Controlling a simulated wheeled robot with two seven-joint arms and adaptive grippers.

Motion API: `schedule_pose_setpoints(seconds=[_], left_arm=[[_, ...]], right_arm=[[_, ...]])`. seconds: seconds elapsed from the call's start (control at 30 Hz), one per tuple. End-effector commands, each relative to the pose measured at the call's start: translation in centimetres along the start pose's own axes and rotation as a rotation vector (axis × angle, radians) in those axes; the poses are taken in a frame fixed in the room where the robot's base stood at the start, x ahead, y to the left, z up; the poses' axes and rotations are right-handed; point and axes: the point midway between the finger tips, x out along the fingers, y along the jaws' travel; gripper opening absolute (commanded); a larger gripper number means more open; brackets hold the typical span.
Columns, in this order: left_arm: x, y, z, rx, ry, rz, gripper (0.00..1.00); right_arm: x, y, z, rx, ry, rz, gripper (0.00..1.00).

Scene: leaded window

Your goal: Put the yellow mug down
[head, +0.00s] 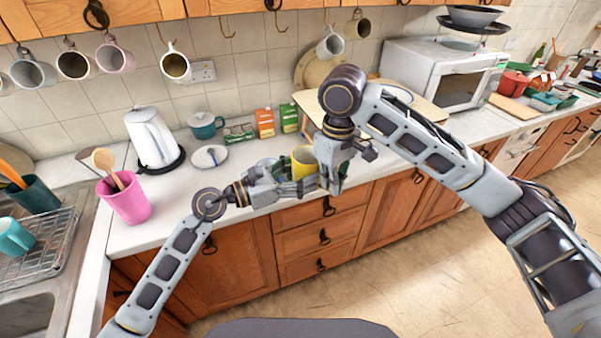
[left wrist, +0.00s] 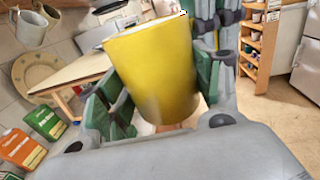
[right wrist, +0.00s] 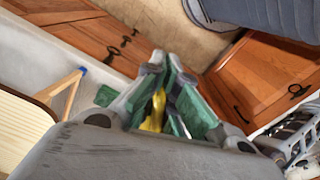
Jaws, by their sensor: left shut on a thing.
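The yellow mug (head: 303,158) is held near the counter's front edge, partly hidden by my grippers in the head view. My left gripper (head: 305,184) is shut on it. In the left wrist view the mug (left wrist: 155,70) stands between the green finger pads, slightly tilted. My right gripper (head: 334,180) is close beside the mug on its right. In the right wrist view a narrow yellow part of the mug (right wrist: 156,108) shows between its green pads. I cannot tell whether those pads grip it.
The white counter (head: 240,180) holds a pink pot (head: 125,200), a white kettle (head: 152,140), a small plate (head: 209,157), a teal lidded pot (head: 205,125), cartons (head: 264,123) and a wooden board (head: 308,104). A microwave (head: 435,75) stands farther right. Mugs hang above. Some counter left of the grippers is bare.

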Motion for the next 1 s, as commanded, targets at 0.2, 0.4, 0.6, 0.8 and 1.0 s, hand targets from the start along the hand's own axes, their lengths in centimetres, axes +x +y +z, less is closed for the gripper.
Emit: schedule_pose_setpoints(seconds=[0.2, 0.4, 0.6, 0.8, 1.0], left_arm=[[0.0, 0.0, 0.1, 0.001, -0.002, 0.001, 0.32], [0.0, 0.0, 0.1, 0.001, -0.001, 0.001, 0.32], [0.0, 0.0, 0.0, 0.001, 0.0, 0.001, 0.32], [0.0, 0.1, -0.4, 0.001, 0.007, 0.001, 0.16], [-0.1, 0.0, -0.8, 0.002, 0.016, -0.001, 0.01]], right_arm=[[-0.1, 0.0, 0.0, 0.0, 0.001, 0.0, 0.17], [-0.2, 0.0, 0.0, 0.0, 0.001, 0.0, 0.2], [-1.0, 0.1, -0.1, 0.001, 0.004, 0.001, 0.2], [-2.5, 0.1, -0.1, 0.0, 0.008, 0.002, 0.2], [-4.3, 0.0, -0.1, -0.002, 0.012, 0.001, 0.21]])
